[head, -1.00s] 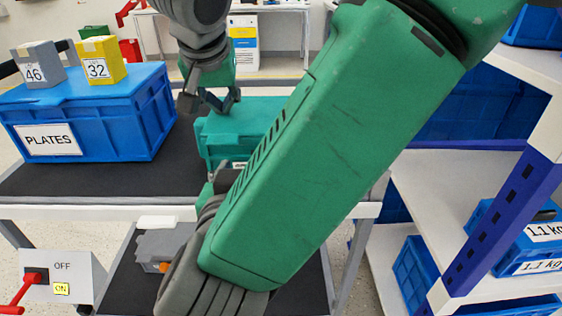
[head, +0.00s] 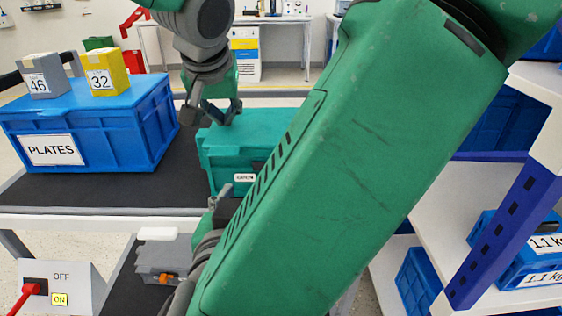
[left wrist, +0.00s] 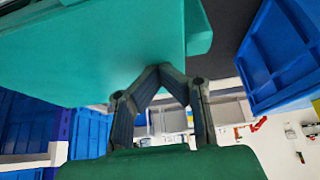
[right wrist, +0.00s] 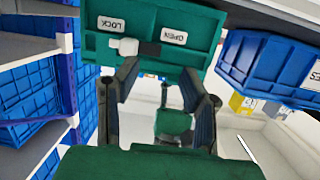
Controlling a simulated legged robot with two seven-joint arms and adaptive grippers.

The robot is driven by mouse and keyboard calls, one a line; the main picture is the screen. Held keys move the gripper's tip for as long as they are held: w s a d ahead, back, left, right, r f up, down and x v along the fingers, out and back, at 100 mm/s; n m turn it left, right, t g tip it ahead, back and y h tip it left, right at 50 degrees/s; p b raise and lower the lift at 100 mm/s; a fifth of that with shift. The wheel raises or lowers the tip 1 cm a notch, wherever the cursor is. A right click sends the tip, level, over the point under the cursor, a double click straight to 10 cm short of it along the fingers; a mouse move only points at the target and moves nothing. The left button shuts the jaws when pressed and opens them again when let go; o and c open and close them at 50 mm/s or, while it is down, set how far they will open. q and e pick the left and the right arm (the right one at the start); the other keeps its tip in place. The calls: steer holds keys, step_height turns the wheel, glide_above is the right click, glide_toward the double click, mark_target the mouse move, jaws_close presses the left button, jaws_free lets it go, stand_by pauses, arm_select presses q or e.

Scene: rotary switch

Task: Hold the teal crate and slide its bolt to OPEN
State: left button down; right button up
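The teal crate (head: 222,148) stands on the dark table top, partly hidden behind my right arm in the head view. My left gripper (head: 226,118) is over its top rim. In the left wrist view my left fingers (left wrist: 160,72) come together on the edge of the crate (left wrist: 90,60). In the right wrist view the crate front carries a LOCK label (right wrist: 110,24), an OPEN label (right wrist: 174,36) and a pale bolt (right wrist: 124,46) near the LOCK side. My right gripper (right wrist: 160,75) is open, its fingers apart just short of the crate front and bolt.
A blue PLATES crate (head: 140,125) with a grey box (head: 42,76) and a yellow box (head: 105,73) stands left of the teal crate. A switch box (head: 72,285) with a red lever is at lower left. A white shelf (head: 420,205) with blue bins is at right.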

steer(key=s+d+r+m, duration=0.1)
steer(key=s+d+m, duration=0.1)
steer(key=m, duration=1.6)
steer(key=s+d+m, duration=0.1)
steer(key=d+m, duration=0.1)
steer(key=m, duration=1.5)
steer(key=x, duration=0.7)
steer(key=shift+y, duration=0.3)
steer(key=shift+w+f, duration=0.1)
steer(key=shift+w, duration=0.05)
